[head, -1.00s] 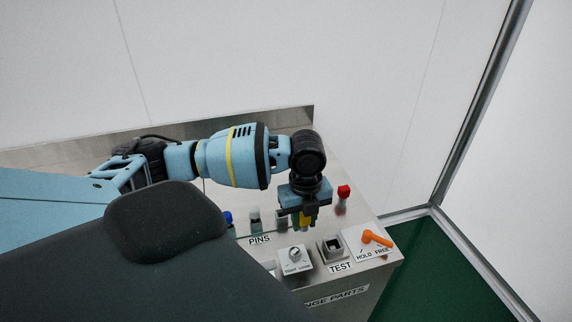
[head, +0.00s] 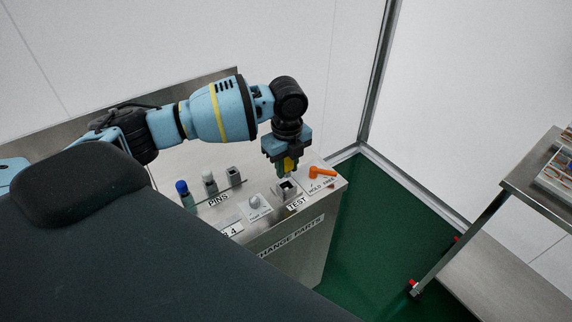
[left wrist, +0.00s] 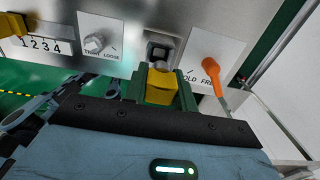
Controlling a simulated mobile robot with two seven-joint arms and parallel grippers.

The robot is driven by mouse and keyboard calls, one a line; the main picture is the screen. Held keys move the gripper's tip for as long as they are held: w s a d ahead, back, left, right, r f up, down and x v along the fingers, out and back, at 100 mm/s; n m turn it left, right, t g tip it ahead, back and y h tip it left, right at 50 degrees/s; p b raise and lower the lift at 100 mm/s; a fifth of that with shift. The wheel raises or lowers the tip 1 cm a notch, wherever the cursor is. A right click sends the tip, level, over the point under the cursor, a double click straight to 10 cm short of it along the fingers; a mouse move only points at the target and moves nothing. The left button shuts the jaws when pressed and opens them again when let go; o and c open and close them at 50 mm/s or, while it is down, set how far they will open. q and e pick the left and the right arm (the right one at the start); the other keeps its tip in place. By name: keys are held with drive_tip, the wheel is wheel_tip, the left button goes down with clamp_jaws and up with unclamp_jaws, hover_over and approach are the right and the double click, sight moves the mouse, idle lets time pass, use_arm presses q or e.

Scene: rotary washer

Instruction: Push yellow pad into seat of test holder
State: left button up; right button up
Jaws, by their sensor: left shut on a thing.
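My left gripper (head: 287,168) is shut on the yellow pad (left wrist: 160,88), which shows between its green fingers in the left wrist view. In the head view the gripper hangs just above and behind the test holder (head: 287,187), a small metal block with a dark square opening by the TEST label. In the left wrist view the holder's square opening (left wrist: 159,50) lies just beyond the pad. The pad is apart from or at the edge of the opening; I cannot tell if they touch. My right gripper is not in view.
An orange lever (head: 322,172) on the HOLD/FREE plate stands right of the holder. A knob (head: 255,202) is to its left. Several pins, one blue-topped (head: 183,188), stand further left. A steel table (head: 535,185) with a tray is at the far right.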

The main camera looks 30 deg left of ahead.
sight(286, 176)
use_arm(q)
drive_tip(key=shift+s+f+b, duration=0.1)
drive_tip(key=shift+f+b, duration=0.3)
drive_tip(key=shift+f, duration=1.75)
drive_tip(key=shift+s+f, duration=0.1)
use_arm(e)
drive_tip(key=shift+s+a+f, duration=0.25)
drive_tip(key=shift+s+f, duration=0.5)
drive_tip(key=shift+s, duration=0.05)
